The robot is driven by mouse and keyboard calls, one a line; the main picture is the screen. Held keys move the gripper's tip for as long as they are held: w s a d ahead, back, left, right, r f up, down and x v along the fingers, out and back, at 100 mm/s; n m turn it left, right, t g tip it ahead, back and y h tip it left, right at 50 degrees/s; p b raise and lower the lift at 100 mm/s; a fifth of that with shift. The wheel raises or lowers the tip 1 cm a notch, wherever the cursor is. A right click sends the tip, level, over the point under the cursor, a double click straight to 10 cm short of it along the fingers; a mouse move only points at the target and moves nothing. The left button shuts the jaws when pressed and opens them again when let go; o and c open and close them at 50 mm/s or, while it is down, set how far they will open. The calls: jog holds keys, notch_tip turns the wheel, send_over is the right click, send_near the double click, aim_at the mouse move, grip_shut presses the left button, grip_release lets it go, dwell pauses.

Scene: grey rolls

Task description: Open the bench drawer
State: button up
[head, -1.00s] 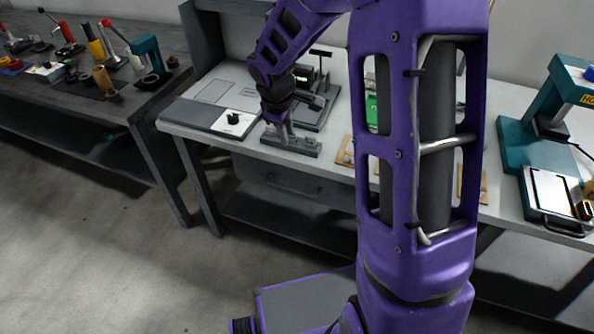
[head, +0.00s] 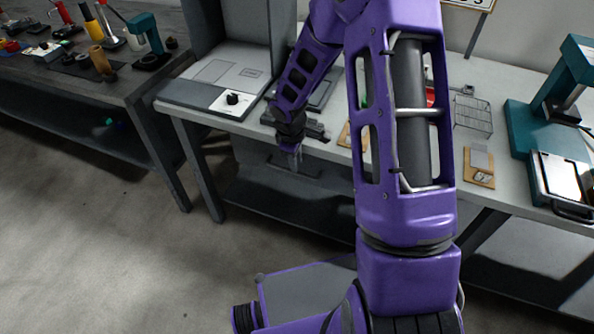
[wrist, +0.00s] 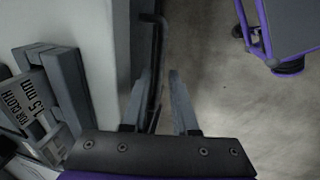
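The grey bench drawer (head: 250,157) sits under the front edge of the white-topped bench, and appears shut. Its dark bar handle (head: 310,172) is partly hidden behind my gripper (head: 294,163) in the head view. In the wrist view the handle (wrist: 158,40) runs along the drawer front, down towards the space between the fingers. My gripper (wrist: 161,76) is open, its two fingers apart, with the bar showing between them and close to the left finger. I cannot tell whether either finger touches the handle.
The bench top (head: 205,124) overhangs beside my gripper. A block marked "FOR CLOTH 1.5 mm" (wrist: 35,105) lies on it in the wrist view. A teal press (head: 535,130) stands at the right. The floor (head: 110,240) in front is clear.

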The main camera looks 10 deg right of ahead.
jog(key=shift+w+d+f+b, duration=0.15)
jog(key=shift+f, duration=0.85)
jog(key=shift+w+d+f+b, duration=0.1)
jog(key=shift+w+f+b, duration=0.05)
jog(key=shift+f, duration=0.85)
grip_shut()
